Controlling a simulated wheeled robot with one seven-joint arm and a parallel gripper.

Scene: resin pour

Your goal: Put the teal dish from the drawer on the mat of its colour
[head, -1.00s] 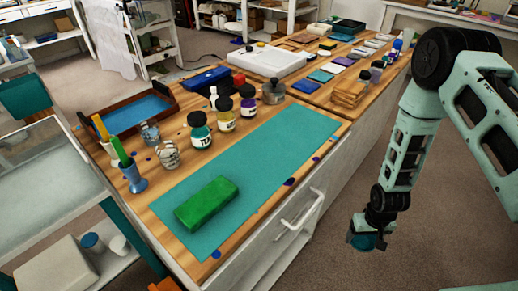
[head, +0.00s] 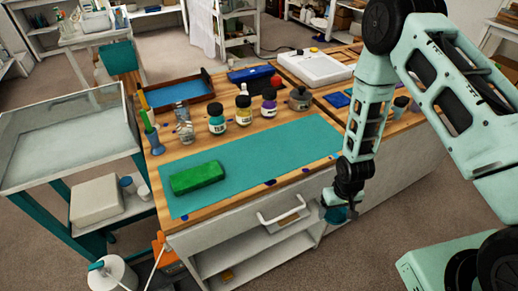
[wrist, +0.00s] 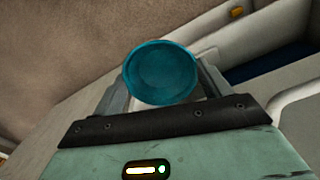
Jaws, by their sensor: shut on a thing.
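My gripper (head: 338,204) is shut on the teal dish (wrist: 160,73), which shows as a round, shallow bowl between the fingers in the wrist view. In the head view the dish (head: 340,214) hangs below my gripper, in front of the bench's front side and below its top. A teal mat (head: 270,150) lies along the front of the bench top, to the left of my gripper. A green block (head: 197,178) lies on the mat's left part. The mat's right part is bare.
Paint bottles (head: 217,115) stand behind the mat, with a grey pot (head: 300,99). A wooden tray (head: 182,93) sits at the back left. A drawer handle (head: 283,215) sticks out of the bench front. A glass-topped cart (head: 65,140) stands at left.

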